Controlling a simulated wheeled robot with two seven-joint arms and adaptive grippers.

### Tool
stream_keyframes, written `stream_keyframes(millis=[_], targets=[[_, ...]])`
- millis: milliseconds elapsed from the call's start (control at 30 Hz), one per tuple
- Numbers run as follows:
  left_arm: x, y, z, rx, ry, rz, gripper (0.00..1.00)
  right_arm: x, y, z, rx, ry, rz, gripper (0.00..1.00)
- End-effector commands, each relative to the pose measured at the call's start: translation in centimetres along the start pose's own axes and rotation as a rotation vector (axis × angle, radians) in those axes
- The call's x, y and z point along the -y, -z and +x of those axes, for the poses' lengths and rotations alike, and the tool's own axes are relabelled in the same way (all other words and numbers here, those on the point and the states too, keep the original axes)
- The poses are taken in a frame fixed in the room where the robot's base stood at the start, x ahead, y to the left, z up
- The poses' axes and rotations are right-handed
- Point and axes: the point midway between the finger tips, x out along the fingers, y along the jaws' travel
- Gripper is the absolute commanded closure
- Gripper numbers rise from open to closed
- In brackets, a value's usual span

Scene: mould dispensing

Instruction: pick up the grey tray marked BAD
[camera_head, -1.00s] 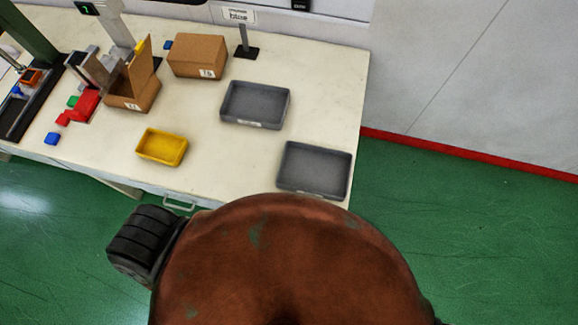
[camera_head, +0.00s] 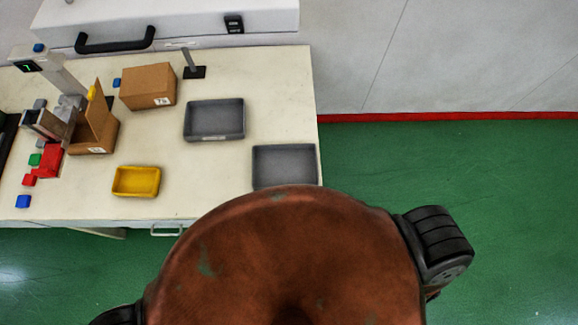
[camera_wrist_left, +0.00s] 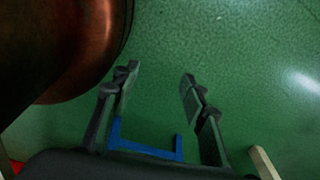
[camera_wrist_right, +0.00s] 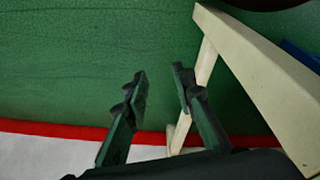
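Two grey trays lie on the table in the head view. One grey tray (camera_head: 214,120) is nearer the back. The other grey tray (camera_head: 285,166) is at the front right corner, its front edge hidden by my red-brown body. I cannot read the word BAD on either one. My left gripper (camera_wrist_left: 160,78) is open and empty over green floor in the left wrist view. My right gripper (camera_wrist_right: 160,75) is open and empty in the right wrist view, with floor and a pale table leg beyond. Neither gripper's fingers show in the head view, and both are away from the trays.
A yellow tray (camera_head: 136,181) sits at the front of the pale table (camera_head: 220,165). A closed cardboard box (camera_head: 148,86), an open box (camera_head: 93,137) and small coloured blocks stand to the left. A small black-based stand (camera_head: 194,72) is behind. Green floor (camera_head: 450,165) right of the table is clear.

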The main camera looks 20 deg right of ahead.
Motion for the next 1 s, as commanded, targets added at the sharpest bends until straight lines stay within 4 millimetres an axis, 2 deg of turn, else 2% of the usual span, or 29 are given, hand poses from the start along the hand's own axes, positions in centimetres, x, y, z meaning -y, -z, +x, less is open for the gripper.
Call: stream_keyframes(millis=[33, 100, 200, 400, 667, 733, 800, 1000], targets=[[0.2, 0.1, -1.5, -0.001, 0.002, 0.000, 0.60, -0.4, 3.1, -4.2, -0.031, -0.002, -0.001, 0.76], [0.3, 0.0, -2.5, 0.001, 0.003, 0.000, 0.60, -0.6, 6.0, -8.8, -0.053, -0.001, -0.002, 0.76], [0.4, -0.5, -3.6, 0.008, 0.004, -0.001, 0.60, -0.7, 8.8, -14.3, -0.078, 0.001, -0.005, 0.76], [0.5, -1.1, -5.0, 0.017, 0.005, -0.003, 0.60, -0.9, 11.7, -22.4, -0.112, 0.000, -0.012, 0.76], [0.6, -0.5, -6.5, 0.011, 0.006, -0.003, 0.60, -0.8, 13.6, -30.7, -0.149, 0.003, -0.028, 0.76], [0.6, -0.3, -6.9, 0.009, 0.006, -0.003, 0.60, -0.3, 14.6, -33.0, -0.168, 0.013, -0.049, 0.76], [0.7, -0.1, -7.3, 0.006, 0.006, -0.002, 0.60, 1.0, 16.6, -34.9, -0.200, 0.040, -0.109, 0.76], [0.7, 0.1, -7.3, 0.003, 0.006, -0.002, 0.60, 5.5, 21.6, -35.4, -0.266, 0.133, -0.295, 0.76]])
